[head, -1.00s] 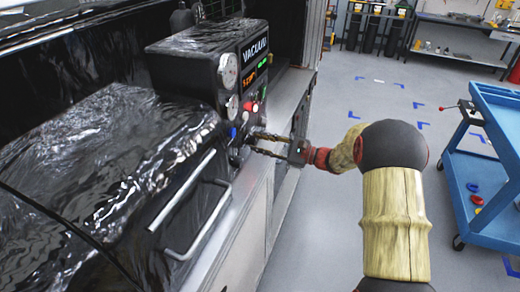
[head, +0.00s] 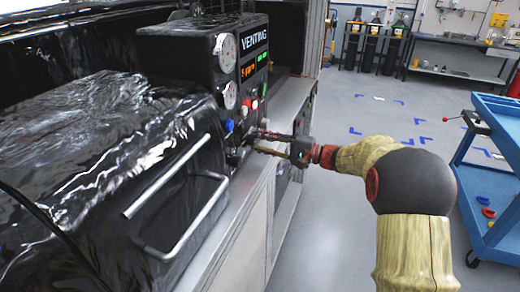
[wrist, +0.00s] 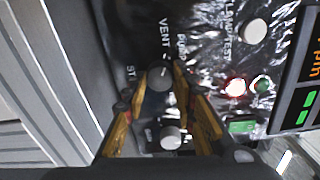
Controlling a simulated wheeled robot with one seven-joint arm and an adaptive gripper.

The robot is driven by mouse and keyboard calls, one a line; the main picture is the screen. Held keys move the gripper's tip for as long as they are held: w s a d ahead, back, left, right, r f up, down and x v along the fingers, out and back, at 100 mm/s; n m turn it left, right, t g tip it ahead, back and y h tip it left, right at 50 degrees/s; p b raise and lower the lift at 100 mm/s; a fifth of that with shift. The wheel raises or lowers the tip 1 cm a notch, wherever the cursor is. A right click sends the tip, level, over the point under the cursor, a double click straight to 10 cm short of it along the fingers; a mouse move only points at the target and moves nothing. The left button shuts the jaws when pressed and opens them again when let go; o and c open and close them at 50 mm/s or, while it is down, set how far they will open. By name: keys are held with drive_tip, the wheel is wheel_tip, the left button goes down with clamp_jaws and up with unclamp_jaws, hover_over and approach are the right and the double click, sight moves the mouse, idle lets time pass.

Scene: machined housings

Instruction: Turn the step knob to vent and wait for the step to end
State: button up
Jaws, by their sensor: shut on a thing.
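The dark control box (head: 200,50) stands on the bench, and its top display (head: 267,41) reads VENTING. An orange readout (head: 248,71) below it shows a small ppm figure. In the wrist view, the grey step knob (wrist: 160,78) sits between the two fingertips of my gripper (wrist: 162,80), close to the printed word VENT. My gripper is shut on this knob. The head view shows my gripper (head: 262,142) reaching the lower panel from the right; there the fingers hide the knob. The knob's pointer is hard to read.
A second pale knob (wrist: 170,137) lies between my finger links. A red lit lamp and a green one (wrist: 262,84) sit beside a white button (wrist: 253,31). The black glovebox (head: 90,140) with metal handles (head: 180,205) is at left. A blue cart (head: 495,180) stands right; floor between is clear.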

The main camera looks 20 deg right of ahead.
drive_tip(key=shift+f+n+b, duration=0.1)
drive_tip(key=shift+n+b, duration=0.25)
drive_tip(key=shift+n, duration=0.15)
drive_tip(key=o, duration=1.2)
drive_tip(key=shift+c, duration=0.2)
drive_tip(key=v, duration=1.2)
